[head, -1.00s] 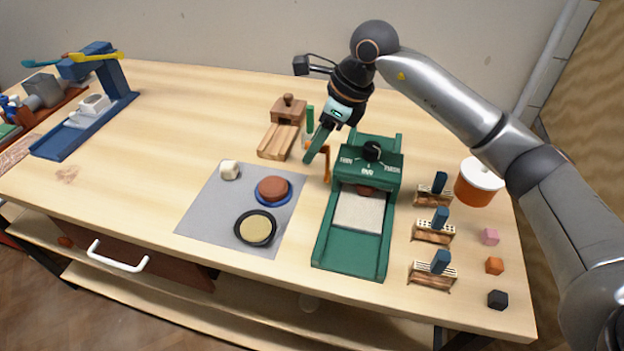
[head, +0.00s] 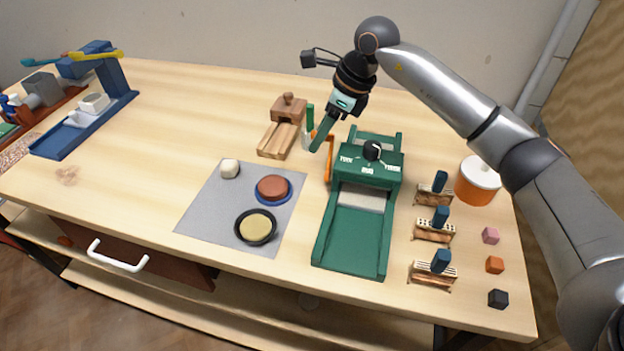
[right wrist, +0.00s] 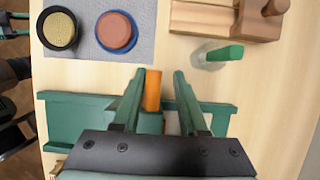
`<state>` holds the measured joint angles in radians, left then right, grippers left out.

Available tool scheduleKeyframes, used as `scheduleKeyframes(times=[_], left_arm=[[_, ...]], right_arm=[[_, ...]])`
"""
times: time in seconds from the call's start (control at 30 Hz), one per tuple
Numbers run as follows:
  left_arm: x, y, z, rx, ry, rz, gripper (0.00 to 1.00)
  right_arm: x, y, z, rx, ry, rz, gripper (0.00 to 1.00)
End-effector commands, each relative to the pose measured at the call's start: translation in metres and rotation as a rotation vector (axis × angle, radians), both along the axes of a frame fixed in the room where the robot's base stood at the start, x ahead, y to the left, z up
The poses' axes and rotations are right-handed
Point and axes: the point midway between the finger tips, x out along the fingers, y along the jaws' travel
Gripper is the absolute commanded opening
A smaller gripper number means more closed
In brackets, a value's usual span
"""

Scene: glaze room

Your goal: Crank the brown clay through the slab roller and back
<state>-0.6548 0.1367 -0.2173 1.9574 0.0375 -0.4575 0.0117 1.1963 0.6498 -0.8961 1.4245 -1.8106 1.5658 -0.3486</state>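The green slab roller (head: 352,240) stands right of the table's middle. Its white sheet (head: 362,198) lies mostly under the roller housing, with a strip showing in front. No brown clay shows on it; the housing hides what lies beneath. The orange crank (head: 329,160) is on the roller's left side. My right gripper (head: 321,138) is at the crank's upper end. In the right wrist view, its green fingers (right wrist: 158,80) stand apart on either side of the orange crank handle (right wrist: 152,90), with a gap on the right. My left gripper is out of view.
A grey mat (head: 205,215) holds a reddish-brown disc (head: 272,186) on a blue plate, a dark dish (head: 256,240) and a white lump. A wooden block and a green-handled tool (head: 310,115) stand close behind the crank. Brushes and an orange pot (head: 475,192) are at right.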

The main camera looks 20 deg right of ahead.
Motion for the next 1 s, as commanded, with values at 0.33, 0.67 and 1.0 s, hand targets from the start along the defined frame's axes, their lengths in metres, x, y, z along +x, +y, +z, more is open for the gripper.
scheduleKeyframes(times=[0.33,0.67,1.0], left_arm=[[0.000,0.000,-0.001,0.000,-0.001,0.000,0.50],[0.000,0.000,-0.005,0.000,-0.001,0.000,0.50],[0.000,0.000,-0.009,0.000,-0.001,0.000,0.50]], right_arm=[[0.006,-0.005,-0.004,-0.001,0.000,0.001,0.40],[0.011,-0.008,-0.010,0.000,0.002,-0.001,0.40],[0.022,-0.015,-0.021,0.000,0.000,0.001,0.40]])
